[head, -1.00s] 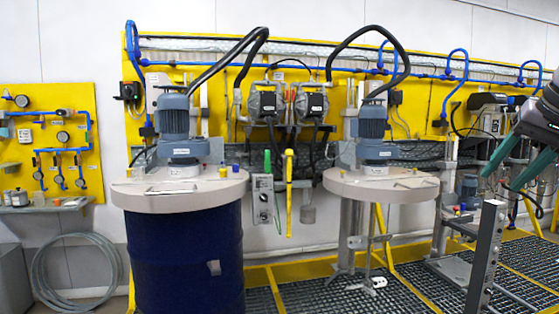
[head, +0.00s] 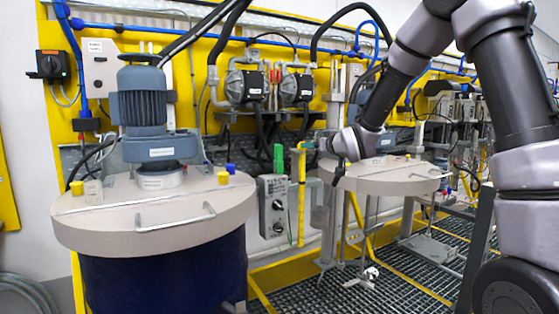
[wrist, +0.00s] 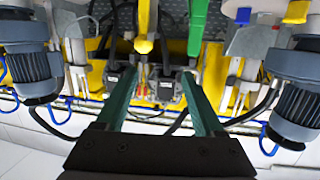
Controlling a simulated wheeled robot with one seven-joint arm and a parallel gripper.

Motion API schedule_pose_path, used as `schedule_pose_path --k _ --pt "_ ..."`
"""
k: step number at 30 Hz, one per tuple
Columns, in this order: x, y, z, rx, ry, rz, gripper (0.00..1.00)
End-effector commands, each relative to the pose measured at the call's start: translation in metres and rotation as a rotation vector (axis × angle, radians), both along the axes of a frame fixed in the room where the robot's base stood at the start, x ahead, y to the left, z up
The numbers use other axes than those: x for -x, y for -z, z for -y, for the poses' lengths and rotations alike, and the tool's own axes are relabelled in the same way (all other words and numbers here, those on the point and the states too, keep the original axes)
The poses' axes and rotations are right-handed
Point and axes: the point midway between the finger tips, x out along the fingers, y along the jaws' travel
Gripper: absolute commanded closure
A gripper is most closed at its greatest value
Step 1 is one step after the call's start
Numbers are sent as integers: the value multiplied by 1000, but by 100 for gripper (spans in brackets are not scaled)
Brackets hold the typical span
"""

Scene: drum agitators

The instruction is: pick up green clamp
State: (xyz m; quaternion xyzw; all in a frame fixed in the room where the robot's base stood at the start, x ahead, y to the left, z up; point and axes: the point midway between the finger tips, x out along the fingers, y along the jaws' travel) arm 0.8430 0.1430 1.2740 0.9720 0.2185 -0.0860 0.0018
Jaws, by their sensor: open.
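The green clamp (head: 278,158) stands upright at the top of the grey control box, left of the yellow upright handle (head: 301,200). In the wrist view the green clamp (wrist: 197,25) shows at the top, right of the yellow handle (wrist: 143,30), and beyond my fingertips. My gripper (wrist: 157,75) is open, with its two dark green fingers apart and nothing between them. In the head view my gripper (head: 306,147) is small and partly hidden by my wrist. It appears to the right of the clamp, at about its height, without visible contact.
A blue drum (head: 165,270) with a beige lid (head: 110,215) and a motor (head: 143,115) stands at left. A second round lid (head: 385,178) is below my forearm. The control box (head: 272,205) hangs between them. Pumps (head: 246,88) and hoses are on the yellow panel behind.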

Motion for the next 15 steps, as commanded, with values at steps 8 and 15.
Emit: schedule_pose_path --k 8,15 --pt "-13 42 -62 -48 -139 145 30" --pt "-37 44 -85 -55 -154 166 30"
